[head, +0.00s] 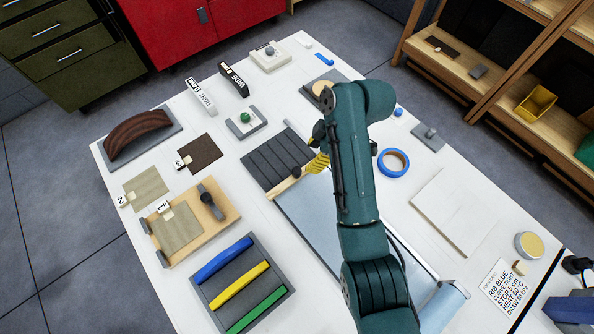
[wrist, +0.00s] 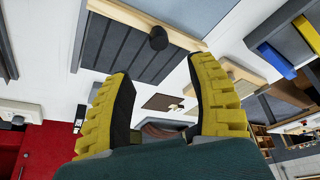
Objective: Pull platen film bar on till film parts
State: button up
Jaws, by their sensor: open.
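The dark ribbed platen (head: 262,168) lies mid-table; it also shows in the wrist view (wrist: 128,48). The wooden film bar (head: 286,186) with its dark round knob (head: 296,171) lies along the platen's near edge. The pale blue-grey film (head: 312,215) stretches from the bar toward a roll (head: 446,304) at the lower right. My gripper (head: 317,158) is open and empty, close to the knob. In the wrist view, the knob (wrist: 158,38) shows beyond the yellow fingertips (wrist: 160,68), roughly between them, with no visible contact. My arm hides part of the film and bar.
A tray with blue, yellow and green strips (head: 284,291) stands at the near left. A wooden board with a sample (head: 228,211) lies left. Blue tape (head: 393,162) and a white slab (head: 455,215) lie right. A card (head: 502,288) lies near the right corner.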

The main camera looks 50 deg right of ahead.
aim_at(297, 171)
jog(key=x, duration=1.1)
jog(key=shift+w+b, duration=0.15)
jog(key=shift+b, duration=0.15)
grip_shut()
